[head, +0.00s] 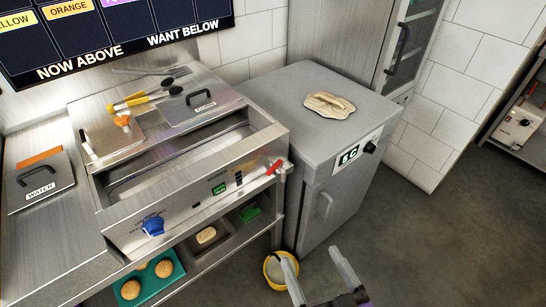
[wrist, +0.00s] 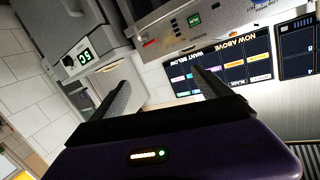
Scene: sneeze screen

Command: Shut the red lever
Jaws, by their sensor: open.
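The red lever (head: 276,168) sticks out at the right end of the steel counter unit's front panel (head: 185,207), beside a small green display. In the wrist view, which is turned over, a small red part (wrist: 150,42) on the panel looks like the same lever. My gripper (head: 313,257) is open and empty. In the head view it appears below and to the right of the lever, apart from it. In the wrist view its two fingers (wrist: 158,80) point toward the panel, with nothing between them.
A grey cabinet (head: 312,100) with a lit display stands right of the unit. A blue knob (head: 153,225) is on the panel's left. A yellow bucket (head: 276,268) stands beside my gripper in the head view. A lower shelf holds trays and buns (head: 164,268). The floor at right is clear.

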